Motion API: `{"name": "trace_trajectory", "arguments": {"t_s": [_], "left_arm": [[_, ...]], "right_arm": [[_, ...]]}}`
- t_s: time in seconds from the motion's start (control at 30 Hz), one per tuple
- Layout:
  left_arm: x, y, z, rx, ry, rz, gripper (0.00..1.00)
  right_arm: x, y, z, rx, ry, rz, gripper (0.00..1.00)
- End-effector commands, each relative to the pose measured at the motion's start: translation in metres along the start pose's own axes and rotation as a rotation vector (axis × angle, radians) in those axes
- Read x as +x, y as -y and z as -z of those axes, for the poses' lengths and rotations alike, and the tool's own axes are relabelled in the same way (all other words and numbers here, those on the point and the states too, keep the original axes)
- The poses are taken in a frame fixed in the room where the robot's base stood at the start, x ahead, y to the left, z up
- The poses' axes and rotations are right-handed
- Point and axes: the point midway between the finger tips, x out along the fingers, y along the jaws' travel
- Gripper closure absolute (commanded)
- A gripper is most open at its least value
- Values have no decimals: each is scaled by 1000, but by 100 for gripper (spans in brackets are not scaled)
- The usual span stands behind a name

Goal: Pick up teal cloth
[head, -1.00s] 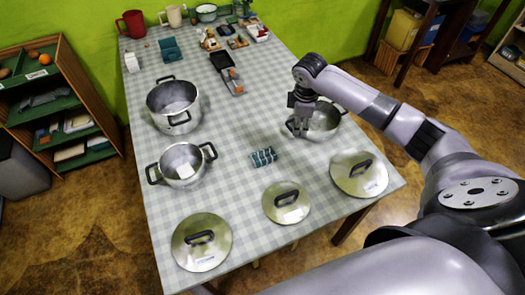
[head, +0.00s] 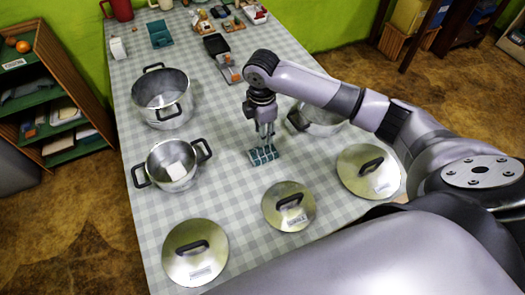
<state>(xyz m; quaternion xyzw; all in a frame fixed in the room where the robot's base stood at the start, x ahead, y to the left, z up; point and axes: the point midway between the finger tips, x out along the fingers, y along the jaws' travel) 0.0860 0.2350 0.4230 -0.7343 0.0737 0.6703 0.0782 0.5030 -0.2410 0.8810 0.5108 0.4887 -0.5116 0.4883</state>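The teal cloth (head: 262,156) is a small folded piece with a pale pattern, lying on the checked tablecloth near the middle of the table. My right gripper (head: 267,142) points down directly over it, with the fingertips at or just above its back edge. The fingers look a little apart, with nothing visibly held between them. Whether they touch the cloth is too small to tell. My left gripper is not in view.
A large pot (head: 162,98) and a smaller pot (head: 173,165) stand on the left. Another pot (head: 322,121) sits behind my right arm. Three lids, left (head: 190,268), middle (head: 278,212) and right (head: 352,160), lie along the front. Small items crowd the table's far end.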

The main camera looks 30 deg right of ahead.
Motion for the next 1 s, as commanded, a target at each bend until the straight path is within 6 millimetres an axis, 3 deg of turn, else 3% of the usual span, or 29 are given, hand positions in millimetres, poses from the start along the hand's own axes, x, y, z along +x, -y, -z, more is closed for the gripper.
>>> {"name": "trace_trajectory", "arguments": {"t_s": [0.1, 0.37, 0.63, 0.93, 1.0], "left_arm": [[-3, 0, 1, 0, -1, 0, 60], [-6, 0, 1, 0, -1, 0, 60], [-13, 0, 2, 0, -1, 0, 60], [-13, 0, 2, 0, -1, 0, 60], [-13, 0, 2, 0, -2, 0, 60]], "right_arm": [[19, 0, 0, 1, 0, 2, 67], [37, 0, 0, 1, 0, 2, 67], [76, -1, -2, 1, 0, 1, 67], [82, -2, -3, 0, 0, -2, 67], [82, -2, -3, 0, 0, -2, 71]]}}
